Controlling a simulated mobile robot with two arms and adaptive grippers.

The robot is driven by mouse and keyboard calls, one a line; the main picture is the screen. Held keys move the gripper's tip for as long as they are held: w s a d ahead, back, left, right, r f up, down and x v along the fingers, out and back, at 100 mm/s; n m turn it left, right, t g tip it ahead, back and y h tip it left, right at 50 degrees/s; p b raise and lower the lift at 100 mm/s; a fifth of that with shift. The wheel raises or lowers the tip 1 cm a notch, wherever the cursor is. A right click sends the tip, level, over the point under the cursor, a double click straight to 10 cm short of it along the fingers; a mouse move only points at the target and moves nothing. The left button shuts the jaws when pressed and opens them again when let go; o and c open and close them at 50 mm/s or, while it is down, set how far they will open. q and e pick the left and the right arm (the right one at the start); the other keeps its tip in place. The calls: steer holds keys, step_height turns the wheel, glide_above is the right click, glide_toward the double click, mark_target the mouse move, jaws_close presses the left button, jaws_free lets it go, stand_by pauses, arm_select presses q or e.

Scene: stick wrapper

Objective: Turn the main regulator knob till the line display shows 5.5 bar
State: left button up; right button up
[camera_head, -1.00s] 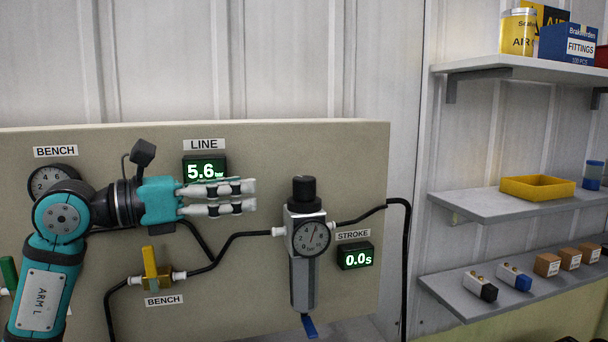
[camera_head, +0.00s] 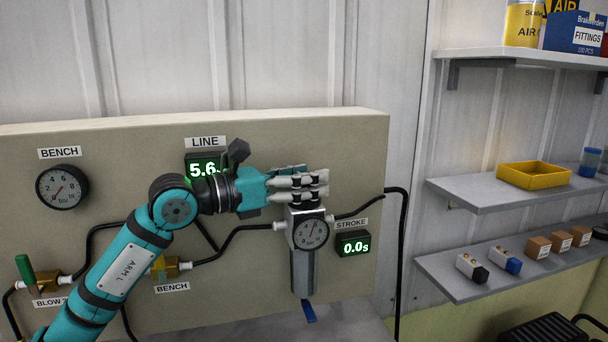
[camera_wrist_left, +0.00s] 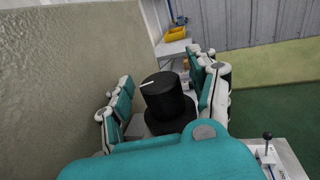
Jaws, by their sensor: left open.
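The main regulator (camera_head: 304,262) is mounted on the beige panel with its round gauge facing out. Its black knob (camera_wrist_left: 165,97) shows in the left wrist view, with a white mark on top, between the two fingers of my left gripper. In the head view my left gripper (camera_head: 322,186) is open and its fingers cover the knob at the regulator's top. Whether the fingers touch the knob cannot be told. The line display (camera_head: 201,168) reads 5.6; its right part is hidden behind my arm. My right gripper is not in view.
A bench gauge (camera_head: 62,187) is at the panel's left. The stroke display (camera_head: 353,244) reads 0.0s, right of the regulator. Brass valves (camera_head: 180,267) and black hoses run along the panel. Shelves with a yellow tray (camera_head: 534,175) and small boxes are at the right.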

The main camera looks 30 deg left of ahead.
arm_select(q)
steer(key=c, duration=1.2)
steer(key=shift+d+n+t+y, duration=0.1)
steer(key=shift+n+t+y, duration=0.2)
steer(key=shift+y, duration=0.1)
steer(key=shift+c, duration=0.2)
steer(key=shift+n+t+y+b, duration=0.3)
steer(key=shift+n+y+b, duration=0.25)
steer(key=shift+y, duration=0.35)
steer(key=shift+w, duration=0.1)
steer(key=o, duration=1.2)
steer(key=shift+o, duration=0.2)
steer(key=v, duration=1.2)
